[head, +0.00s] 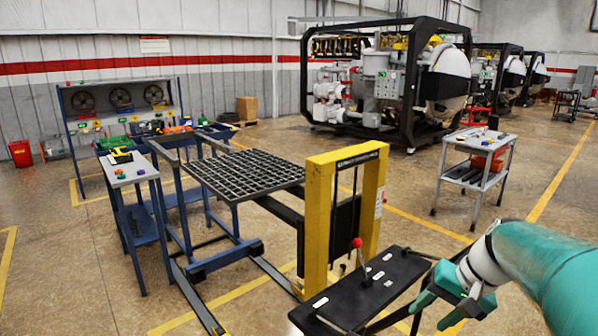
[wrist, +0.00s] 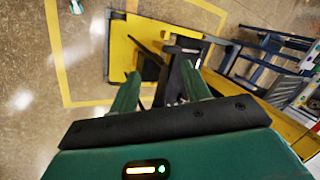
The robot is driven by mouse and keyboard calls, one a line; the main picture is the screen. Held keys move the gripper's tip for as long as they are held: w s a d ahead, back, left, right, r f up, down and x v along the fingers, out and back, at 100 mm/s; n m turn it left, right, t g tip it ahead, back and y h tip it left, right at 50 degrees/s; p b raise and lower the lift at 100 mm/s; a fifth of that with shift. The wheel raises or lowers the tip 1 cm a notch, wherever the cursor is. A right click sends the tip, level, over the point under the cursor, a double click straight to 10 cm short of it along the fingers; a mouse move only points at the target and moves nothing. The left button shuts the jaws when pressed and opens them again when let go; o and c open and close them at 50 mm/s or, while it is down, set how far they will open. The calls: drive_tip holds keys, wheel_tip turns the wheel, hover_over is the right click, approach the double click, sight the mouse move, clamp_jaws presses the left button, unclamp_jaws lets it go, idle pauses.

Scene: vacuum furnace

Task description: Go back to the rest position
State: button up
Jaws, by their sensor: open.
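My gripper (head: 441,306) shows at the lower right of the head view, at the end of my teal arm. It is in front and to the right of the yellow lift's black control panel. In the wrist view my gripper (wrist: 160,76) has its two green fingers apart, with nothing held between them. Beyond the fingers lie dark lift parts and a yellow base seen from above. I cannot tell the exact gap between gripper and lift.
A yellow lift (head: 318,215) with a black grid platform (head: 247,172) stands close ahead. A red-knobbed lever (head: 357,243) rises from its panel. A grey cart (head: 478,143) stands right, a side table (head: 128,170) left, and a black-framed furnace (head: 385,85) behind. Floor is clear between lift and cart.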

drive_tip(key=s+a+n+t+h, duration=0.2)
drive_tip(key=s+a+n+h, duration=0.2)
drive_tip(key=s+a, duration=0.7)
drive_tip(key=s, duration=0.3)
drive_tip(key=shift+a+r+n+t, duration=0.35)
drive_tip(key=shift+a+n+t, duration=0.05)
